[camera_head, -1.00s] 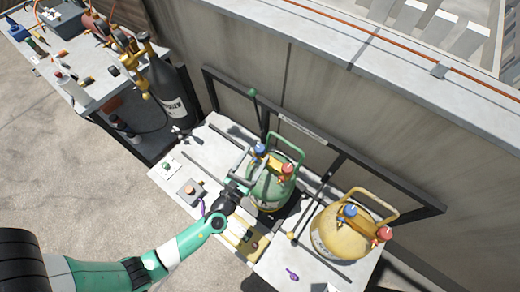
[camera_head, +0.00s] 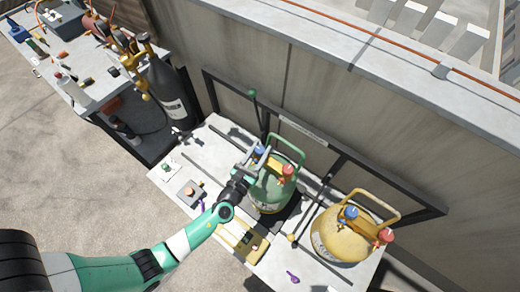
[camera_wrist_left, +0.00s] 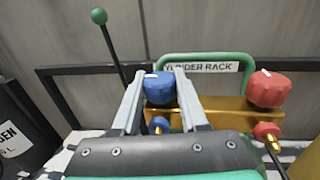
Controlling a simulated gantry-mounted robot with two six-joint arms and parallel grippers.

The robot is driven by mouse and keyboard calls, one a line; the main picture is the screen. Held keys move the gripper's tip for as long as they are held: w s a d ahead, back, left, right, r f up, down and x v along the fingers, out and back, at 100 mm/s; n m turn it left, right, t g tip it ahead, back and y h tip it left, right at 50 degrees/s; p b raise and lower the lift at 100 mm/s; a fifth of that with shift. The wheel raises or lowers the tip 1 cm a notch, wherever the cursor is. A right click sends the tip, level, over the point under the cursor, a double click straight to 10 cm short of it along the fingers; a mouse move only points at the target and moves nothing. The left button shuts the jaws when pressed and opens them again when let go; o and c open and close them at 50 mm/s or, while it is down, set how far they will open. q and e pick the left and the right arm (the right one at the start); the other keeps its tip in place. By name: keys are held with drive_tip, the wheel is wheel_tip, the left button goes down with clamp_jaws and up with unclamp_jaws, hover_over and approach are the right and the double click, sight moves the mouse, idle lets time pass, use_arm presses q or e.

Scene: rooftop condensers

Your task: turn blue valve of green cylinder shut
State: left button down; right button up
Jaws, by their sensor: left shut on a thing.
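The green cylinder (camera_head: 272,192) stands upright on the grey bench, with a green handle loop, a blue valve and a red valve on top. The blue valve (camera_wrist_left: 160,88) sits between the two fingers of my left gripper (camera_wrist_left: 158,85) in the left wrist view, and the gripper is shut on it. In the head view the fingers of my left gripper (camera_head: 252,160) reach the blue valve (camera_head: 259,150) from the left and partly cover it. The red valve (camera_wrist_left: 268,89) stands to the right, clear of the fingers. My right gripper is in neither view.
A yellow cylinder (camera_head: 340,234) with its own blue and red valves stands to the right. A dark rack rail (camera_wrist_left: 90,68) and a green-tipped lever (camera_wrist_left: 99,17) are behind. A black nitrogen cylinder (camera_head: 172,92) stands left. Small tools lie on the bench's front.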

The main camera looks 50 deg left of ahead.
use_arm(q)
drive_tip(key=shift+f+h+b, duration=0.15)
drive_tip(key=shift+h+b, duration=0.25)
drive_tip(key=shift+b, duration=0.25)
drive_tip(key=m+h+b, duration=0.2)
drive_tip(key=h+b, duration=0.1)
drive_tip(key=m+t+h+b, duration=0.1)
drive_tip(key=m+h+b, duration=0.1)
drive_tip(key=h+b, duration=0.1)
drive_tip(key=shift+a+f+b, duration=0.2)
drive_tip(key=shift+b, duration=0.45)
drive_tip(key=m+h+b, duration=0.1)
drive_tip(key=m+h, duration=0.1)
drive_tip(key=h, duration=0.1)
drive_tip(key=m+h+b, duration=0.1)
drive_tip(key=m+h, duration=0.1)
drive_tip(key=shift+r+g+h, duration=0.15)
drive_tip(key=shift+g+h, duration=0.25)
drive_tip(key=m+g+h+b, duration=0.2)
drive_tip(key=h+b, duration=0.1)
drive_tip(key=b, duration=0.1)
drive_tip(key=m+g+h+b, duration=0.3)
drive_tip(key=b, duration=0.1)
drive_tip(key=m+g+h+b, duration=0.3)
drive_tip(key=b, duration=0.2)
drive_tip(key=shift+d+f, duration=0.1)
drive_tip(key=shift+f, duration=0.15)
drive_tip(key=shift+r+m+g+h+b, duration=0.3)
drive_tip(key=shift+m+g+h+b, duration=0.35)
drive_tip(key=shift+b, duration=0.25)
